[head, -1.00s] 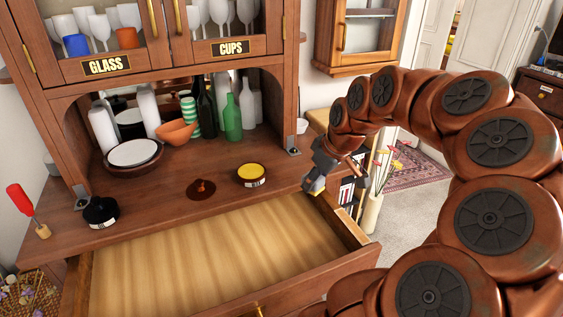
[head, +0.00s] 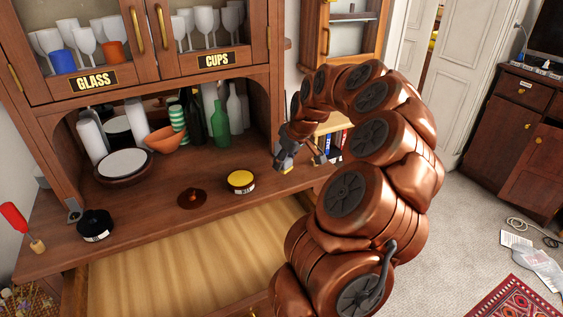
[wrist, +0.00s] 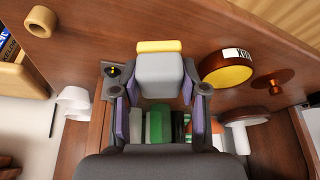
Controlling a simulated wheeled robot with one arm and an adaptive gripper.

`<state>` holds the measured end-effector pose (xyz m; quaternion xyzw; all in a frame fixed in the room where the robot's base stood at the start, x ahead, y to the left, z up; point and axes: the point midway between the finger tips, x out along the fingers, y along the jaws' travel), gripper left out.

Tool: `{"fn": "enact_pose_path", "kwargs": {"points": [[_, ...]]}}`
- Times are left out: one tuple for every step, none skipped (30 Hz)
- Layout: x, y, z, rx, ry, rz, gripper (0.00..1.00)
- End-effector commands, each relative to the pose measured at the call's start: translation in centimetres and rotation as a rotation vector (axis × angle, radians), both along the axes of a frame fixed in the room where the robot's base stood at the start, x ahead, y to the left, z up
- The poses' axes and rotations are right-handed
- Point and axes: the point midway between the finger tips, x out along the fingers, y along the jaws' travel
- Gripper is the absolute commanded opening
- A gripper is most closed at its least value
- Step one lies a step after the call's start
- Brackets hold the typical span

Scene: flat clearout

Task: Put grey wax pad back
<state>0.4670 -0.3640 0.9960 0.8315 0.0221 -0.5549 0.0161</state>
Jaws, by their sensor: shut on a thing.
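My gripper (head: 286,161) is shut on a grey block with a yellow layer at one end, which looks like the grey wax pad (wrist: 160,76). In the wrist view the pad sits between the two fingers (wrist: 159,92), with its yellow end pointing away. The tin also shows in the wrist view (wrist: 228,70), apart from the pad.
An open, empty drawer (head: 190,265) juts out below the counter.

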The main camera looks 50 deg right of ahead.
Motion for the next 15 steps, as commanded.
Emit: {"fn": "enact_pose_path", "kwargs": {"points": [[0.7, -0.2, 0.1, 0.001, 0.001, 0.0, 0.15], [0.9, -0.4, 0.1, 0.001, 0.0, 0.0, 0.15], [1.3, -0.7, 0.1, 0.0, -0.001, 0.0, 0.15], [1.5, -0.8, 0.1, -0.001, -0.001, 0.0, 0.15], [1.7, -0.9, 0.0, -0.001, -0.001, 0.0, 0.15], [1.9, -1.0, -0.1, -0.001, 0.0, 0.0, 0.15], [2.0, -1.1, -0.1, -0.001, 0.0, 0.0, 0.15], [2.1, -1.1, -0.2, -0.001, 0.0, 0.0, 0.15], [2.2, -1.2, -0.2, 0.0, 0.0, 0.0, 0.15], [2.2, -1.2, -0.2, 0.0, 0.0, 0.0, 0.15], [2.2, -1.2, -0.3, 0.0, 0.001, 0.0, 0.15], [2.2, -1.2, -0.5, 0.0, 0.001, 0.0, 0.15], [2.2, -1.2, -0.7, 0.001, 0.002, -0.001, 0.15], [2.2, -1.1, -0.9, 0.002, 0.003, 0.0, 0.15], [2.1, -1.1, -1.3, 0.003, 0.004, 0.0, 0.15]]}}
